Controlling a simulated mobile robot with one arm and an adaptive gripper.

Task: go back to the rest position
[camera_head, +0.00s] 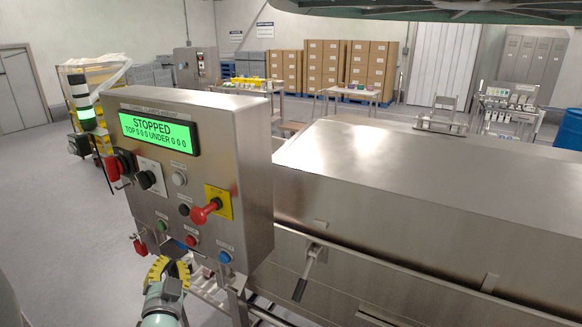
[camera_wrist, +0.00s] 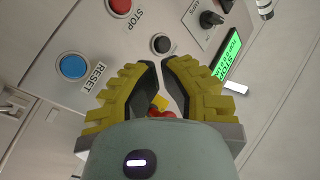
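My gripper (camera_head: 172,262) is at the lower left in the head view, in front of the bottom edge of a steel control box (camera_head: 235,127). In the wrist view its yellow-and-black fingers (camera_wrist: 160,64) curve inward with a narrow gap between their tips. They hold nothing that I can see. Behind the gap show the red emergency stop and its yellow plate (camera_wrist: 159,102), apart from the fingers. The box display (camera_head: 158,132) is green and reads STOPPED, TOP 0 0 0, UNDER 0 0 0.
The panel carries the red emergency-stop knob (camera_head: 205,211), a blue RESET button (camera_head: 225,257), a red STOP button (camera_head: 191,240) and a black selector (camera_head: 147,180). A long steel tunnel cover (camera_head: 420,180) fills the right. Bare floor (camera_head: 50,210) lies at left.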

